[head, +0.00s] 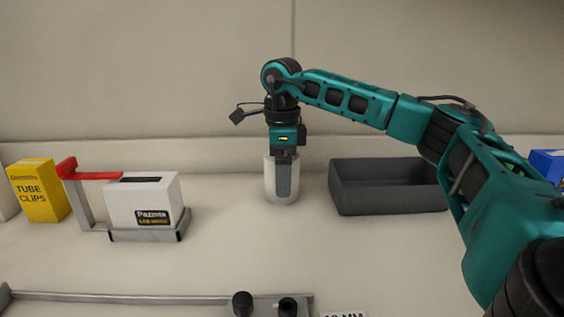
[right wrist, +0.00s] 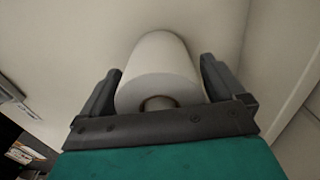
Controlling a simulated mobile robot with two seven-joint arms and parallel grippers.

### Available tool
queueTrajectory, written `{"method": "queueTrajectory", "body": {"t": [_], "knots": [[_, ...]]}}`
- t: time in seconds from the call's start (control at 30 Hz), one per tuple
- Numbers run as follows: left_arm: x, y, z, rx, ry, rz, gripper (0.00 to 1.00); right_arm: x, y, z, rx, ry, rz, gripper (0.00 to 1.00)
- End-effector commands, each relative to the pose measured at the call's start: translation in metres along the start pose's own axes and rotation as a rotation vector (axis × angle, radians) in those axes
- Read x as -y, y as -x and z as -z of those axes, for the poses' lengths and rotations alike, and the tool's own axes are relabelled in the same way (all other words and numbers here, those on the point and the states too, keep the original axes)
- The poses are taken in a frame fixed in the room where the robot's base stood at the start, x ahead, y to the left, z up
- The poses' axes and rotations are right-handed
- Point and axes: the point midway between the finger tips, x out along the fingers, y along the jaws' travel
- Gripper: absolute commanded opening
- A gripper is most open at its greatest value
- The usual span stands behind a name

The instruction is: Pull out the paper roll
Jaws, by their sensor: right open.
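The white paper roll (head: 282,190) stands upright on the bench near the middle of the head view. In the right wrist view the roll (right wrist: 158,70) shows its end with the core hole toward the gripper. My right gripper (head: 285,180) points down at the roll from above. In the right wrist view its two dark fingers (right wrist: 158,88) are open, one on each side of the roll. A finger hides part of the roll's side in the head view. I cannot tell whether the fingers touch it. My left gripper is not in view.
An empty dark grey tray (head: 350,201) stands right of the roll. A white Pazinta box (head: 140,195) in a metal stand with a red arm (head: 98,174) and a yellow tube clips box (head: 40,190) are at the left. A metal rail (head: 150,297) with black knobs lies in front.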

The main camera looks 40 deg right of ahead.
Motion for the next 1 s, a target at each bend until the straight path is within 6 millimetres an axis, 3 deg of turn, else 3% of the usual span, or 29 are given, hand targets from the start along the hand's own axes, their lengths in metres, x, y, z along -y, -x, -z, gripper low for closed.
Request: {"method": "queueTrajectory", "body": {"t": [0.27, 0.83, 1.0], "knots": [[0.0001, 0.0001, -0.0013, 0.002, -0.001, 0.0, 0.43, 0.0, -0.0008, 0.0001, 0.0, 0.0, 0.0, 0.95], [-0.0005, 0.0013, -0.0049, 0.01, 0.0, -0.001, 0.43, 0.0, -0.0004, -0.0001, 0.0, 0.0, 0.0, 0.41], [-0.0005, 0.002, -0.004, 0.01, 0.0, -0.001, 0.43, 0.0, 0.0009, -0.0002, 0.001, 0.0, 0.001, 0.39]]}}
